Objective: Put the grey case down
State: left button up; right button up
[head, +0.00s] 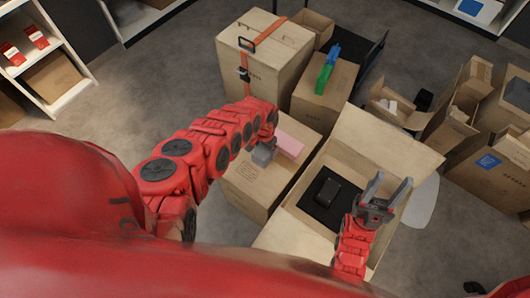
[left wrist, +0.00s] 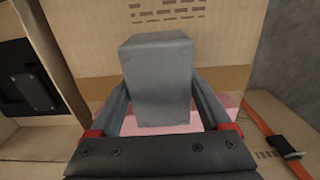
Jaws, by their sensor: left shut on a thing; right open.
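The grey case (head: 263,154) is a small plain block at the end of my left arm, over the top of a closed carton (head: 253,187). My left gripper (left wrist: 157,105) is shut on the grey case (left wrist: 158,75), with one finger along each side. I cannot tell whether the case touches the carton top. My right gripper (head: 381,199) is open and empty, above the right side of an open carton (head: 312,228).
A pink block (head: 289,144) lies on the closed carton beside the case. A black item (head: 327,191) lies in the open carton. A tall strapped carton (head: 262,62) and a carton with green and blue things (head: 324,77) stand behind. Floor is clear left.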

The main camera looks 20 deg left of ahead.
pick_arm(q)
grip_shut()
jog(key=shift+w+r, duration=0.1)
jog(key=shift+r, duration=0.1)
